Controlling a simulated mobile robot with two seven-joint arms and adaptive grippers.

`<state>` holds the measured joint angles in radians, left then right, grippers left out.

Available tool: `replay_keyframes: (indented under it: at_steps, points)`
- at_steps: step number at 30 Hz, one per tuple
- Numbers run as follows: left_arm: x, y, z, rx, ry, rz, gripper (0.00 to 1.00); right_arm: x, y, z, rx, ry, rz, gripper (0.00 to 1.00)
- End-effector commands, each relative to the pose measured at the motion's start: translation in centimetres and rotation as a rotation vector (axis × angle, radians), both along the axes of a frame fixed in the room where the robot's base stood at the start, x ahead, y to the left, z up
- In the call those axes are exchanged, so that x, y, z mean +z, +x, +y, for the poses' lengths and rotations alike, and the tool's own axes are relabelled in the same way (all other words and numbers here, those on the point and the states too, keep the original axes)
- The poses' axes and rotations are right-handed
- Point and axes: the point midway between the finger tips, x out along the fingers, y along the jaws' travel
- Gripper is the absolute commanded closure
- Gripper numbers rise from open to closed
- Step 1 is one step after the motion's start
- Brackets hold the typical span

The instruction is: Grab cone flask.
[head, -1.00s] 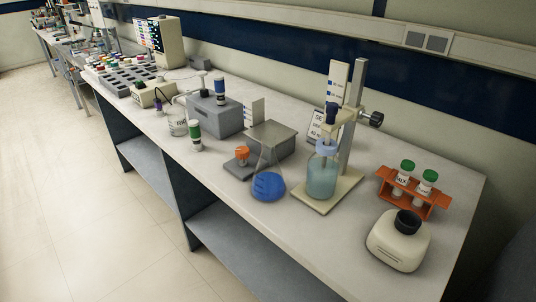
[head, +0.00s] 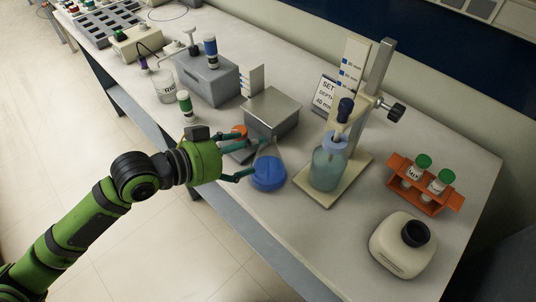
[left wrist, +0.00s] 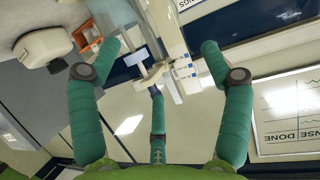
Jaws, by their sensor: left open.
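The cone flask (head: 268,173) is clear glass with blue liquid. It stands upright on the bench, left of the stand with the pale bottle, near the front edge in the head view. My left gripper (head: 246,153) reaches in from the left, just beside the flask, with its fingers pointing toward it. The fingers are spread and hold nothing; whether one touches the glass I cannot tell. In the left wrist view the teal fingers (left wrist: 160,50) are wide apart, and I cannot make out the flask between them. My right gripper is not in view.
A metal block (head: 272,112) and an orange-topped item (head: 238,131) stand close behind the flask. The stand (head: 335,180) with the pale bottle (head: 328,163) is at its right. Further right are an orange tube rack (head: 425,187) and a cream device (head: 403,245).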

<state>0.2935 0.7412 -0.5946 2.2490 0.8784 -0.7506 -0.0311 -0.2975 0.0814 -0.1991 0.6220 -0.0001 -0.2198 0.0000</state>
Motion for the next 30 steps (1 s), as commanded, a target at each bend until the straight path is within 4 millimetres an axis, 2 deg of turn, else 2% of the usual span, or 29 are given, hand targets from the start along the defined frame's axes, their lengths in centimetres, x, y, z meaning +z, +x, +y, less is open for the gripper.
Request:
replay_keyframes:
  at_steps: [6, 12, 20, 21, 26, 27, 30]
  points:
    - [-0.5, 1.9, -1.9, 0.002, -0.004, 0.002, 0.21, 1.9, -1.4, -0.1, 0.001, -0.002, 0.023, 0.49]
    - [-1.7, 3.2, -3.6, 0.002, -0.003, -0.002, 0.21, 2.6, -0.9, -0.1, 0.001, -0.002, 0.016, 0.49]
    - [-2.0, 3.4, -3.8, 0.002, 0.0, -0.003, 0.21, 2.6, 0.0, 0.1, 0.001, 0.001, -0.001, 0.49]
    - [-2.0, 3.4, -3.8, 0.002, 0.0, -0.003, 0.29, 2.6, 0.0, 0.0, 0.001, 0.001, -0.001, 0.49]
    - [-2.0, 3.4, -3.8, 0.002, 0.0, -0.003, 0.93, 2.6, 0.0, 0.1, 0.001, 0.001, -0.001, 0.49]
    - [-2.0, 3.4, -3.8, 0.002, 0.0, -0.003, 1.0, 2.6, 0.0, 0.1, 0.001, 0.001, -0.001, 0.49]
    - [-1.8, 3.4, -3.8, 0.003, -0.004, -0.007, 1.0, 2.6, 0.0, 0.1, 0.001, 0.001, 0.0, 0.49]
